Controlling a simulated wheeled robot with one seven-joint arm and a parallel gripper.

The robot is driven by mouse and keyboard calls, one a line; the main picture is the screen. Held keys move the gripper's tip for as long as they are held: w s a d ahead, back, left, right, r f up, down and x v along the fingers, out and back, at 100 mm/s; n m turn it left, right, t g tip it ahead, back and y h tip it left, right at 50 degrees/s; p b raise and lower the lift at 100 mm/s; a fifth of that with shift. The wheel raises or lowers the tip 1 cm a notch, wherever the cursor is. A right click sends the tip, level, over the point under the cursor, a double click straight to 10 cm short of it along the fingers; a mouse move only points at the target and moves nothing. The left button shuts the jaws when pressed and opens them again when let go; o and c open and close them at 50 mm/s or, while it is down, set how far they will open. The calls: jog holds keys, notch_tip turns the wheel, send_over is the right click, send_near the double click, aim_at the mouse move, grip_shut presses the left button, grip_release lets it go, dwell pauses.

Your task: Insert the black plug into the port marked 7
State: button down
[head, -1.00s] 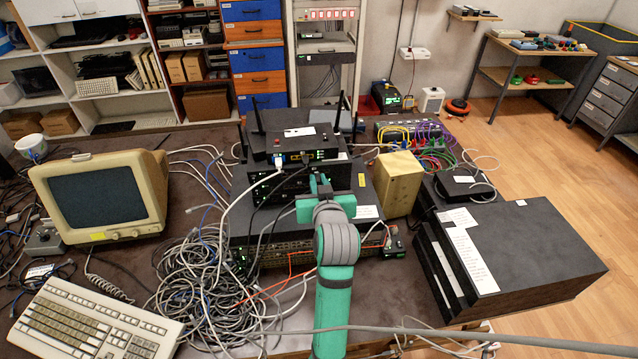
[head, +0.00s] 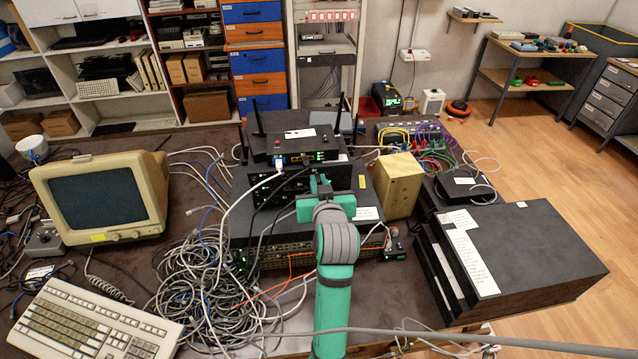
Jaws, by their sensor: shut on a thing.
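My green gripper (head: 320,185) is in front of the stacked black network units, with its fingers pointing away from the camera at the unit's front. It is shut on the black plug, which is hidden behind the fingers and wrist. A thin black cable (head: 272,228) runs up toward the gripper from the left. The black unit (head: 285,183) just ahead has small green lights on its front. The number 7 is too small to read, and its port cannot be picked out. I cannot tell whether the plug touches a port.
A black router (head: 300,142) with antennas and a white plug sits on top of the stack. A tan box (head: 401,184) stands close on the right. Tangled grey cables (head: 205,285) lie at the left front. A beige monitor (head: 98,197) is further left.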

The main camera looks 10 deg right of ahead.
jog(key=shift+w, duration=0.1)
jog(key=c, duration=1.7)
grip_release()
jog(key=v, duration=1)
jog(key=shift+s+r, duration=0.15)
jog(key=shift+s, duration=0.2)
